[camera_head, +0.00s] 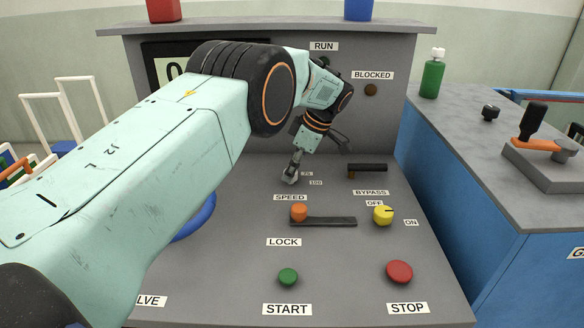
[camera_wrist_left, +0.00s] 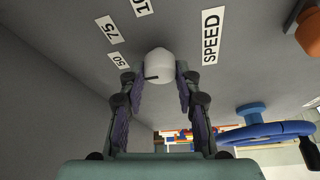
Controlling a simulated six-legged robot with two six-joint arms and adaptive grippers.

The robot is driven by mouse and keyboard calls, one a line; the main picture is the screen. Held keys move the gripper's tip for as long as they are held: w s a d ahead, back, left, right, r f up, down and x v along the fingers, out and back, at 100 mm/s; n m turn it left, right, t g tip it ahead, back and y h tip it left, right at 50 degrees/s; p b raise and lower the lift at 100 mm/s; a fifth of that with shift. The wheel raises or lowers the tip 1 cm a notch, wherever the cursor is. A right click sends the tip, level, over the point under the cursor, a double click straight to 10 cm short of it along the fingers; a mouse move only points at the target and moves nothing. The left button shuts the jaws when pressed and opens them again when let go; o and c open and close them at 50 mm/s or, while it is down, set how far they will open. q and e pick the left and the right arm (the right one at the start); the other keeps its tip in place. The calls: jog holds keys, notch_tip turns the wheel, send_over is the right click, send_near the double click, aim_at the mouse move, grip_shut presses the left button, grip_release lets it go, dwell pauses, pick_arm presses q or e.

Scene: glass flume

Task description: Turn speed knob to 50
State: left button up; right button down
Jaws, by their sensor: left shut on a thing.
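The speed knob (camera_wrist_left: 158,65) is a pale round knob with a dark pointer mark on its left side in the left wrist view. The mark points toward the side with the 50 label (camera_wrist_left: 120,60). The 75 label (camera_wrist_left: 109,29) and part of the 100 label are beyond it. My left gripper (camera_wrist_left: 156,72) is shut on the knob, one finger on each side. In the head view my left gripper (camera_head: 291,174) is at the panel behind the SPEED label (camera_head: 290,197) and largely hides the knob. My right gripper is not in view.
An orange lock knob (camera_head: 299,212) with a dark bar, a yellow bypass knob (camera_head: 383,214), a green start button (camera_head: 288,276) and a red stop button (camera_head: 399,271) are on the panel. A blue handwheel (camera_wrist_left: 262,132) is close by. My left arm hides part of the display.

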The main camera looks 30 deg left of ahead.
pick_arm(q)
jog(key=shift+w+r, duration=0.1)
jog(key=shift+r, duration=0.05)
jog(key=o, duration=1.1)
jog(key=shift+d, duration=0.15)
jog(key=shift+o, duration=0.2)
jog(key=s+v, duration=0.1)
jog(key=v, duration=1)
jog(key=shift+w+r, duration=0.4)
jog(key=shift+w, duration=0.05)
jog(key=shift+d, duration=0.1)
